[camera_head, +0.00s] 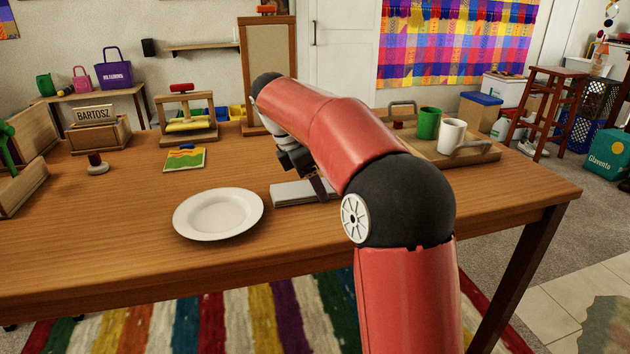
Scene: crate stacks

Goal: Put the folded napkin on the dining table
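A flat, pale grey-white item that looks like the folded napkin (292,194) is at the wooden table (130,235), just right of the white plate (218,213). My gripper (318,184) points down at the napkin's right part, and a dark finger overlaps it. My red and black arm hides the napkin's right end and much of the gripper. I cannot tell whether the fingers are closed on the napkin, or whether it rests fully on the tabletop.
A wooden tray (478,156) with a green mug (428,123) and a white mug (451,135) stands at the right. A small picture card (185,159), a stamp (97,164) and a name-plated box (98,133) are at the left. The table's front left is clear.

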